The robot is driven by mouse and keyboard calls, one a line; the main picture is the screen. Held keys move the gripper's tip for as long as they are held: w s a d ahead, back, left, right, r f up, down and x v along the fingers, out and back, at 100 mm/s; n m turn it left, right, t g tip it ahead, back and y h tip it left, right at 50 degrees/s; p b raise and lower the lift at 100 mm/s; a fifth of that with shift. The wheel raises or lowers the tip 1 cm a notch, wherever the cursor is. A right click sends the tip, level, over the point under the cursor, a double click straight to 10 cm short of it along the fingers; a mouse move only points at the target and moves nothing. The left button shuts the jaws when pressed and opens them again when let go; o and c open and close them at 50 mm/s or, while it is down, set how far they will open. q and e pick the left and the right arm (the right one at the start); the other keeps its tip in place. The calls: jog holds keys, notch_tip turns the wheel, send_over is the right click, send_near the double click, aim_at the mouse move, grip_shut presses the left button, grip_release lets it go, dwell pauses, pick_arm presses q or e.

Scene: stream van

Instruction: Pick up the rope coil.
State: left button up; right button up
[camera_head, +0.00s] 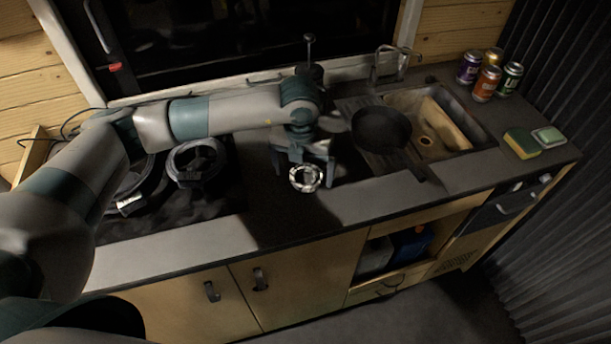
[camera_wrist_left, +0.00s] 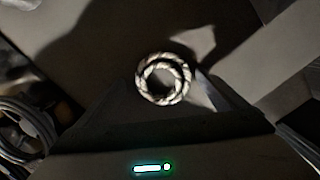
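The rope coil (camera_head: 294,181) is a small black-and-white twisted ring on the dark countertop, near its front edge. It also shows in the left wrist view (camera_wrist_left: 144,82), just above the middle. My left gripper (camera_head: 304,174) points down over the coil, with its two fingers apart. One finger is on each side of the ring, and a gap shows at the left finger in the head view. In the left wrist view the fingertips lie close to both sides of the coil; I cannot tell whether they touch it. My right gripper is not in view.
A stove with round burners (camera_head: 197,162) is left of the coil. A dark pan (camera_head: 381,129) and a sink (camera_head: 471,124) are to the right. Several cans (camera_head: 486,83) and a sponge (camera_head: 522,143) stand farther right. A window (camera_head: 250,35) is behind the counter.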

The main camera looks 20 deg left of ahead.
pick_arm(q)
jog(key=c, duration=1.1)
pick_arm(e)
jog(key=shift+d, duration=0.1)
pick_arm(q)
jog(key=shift+r, duration=0.1)
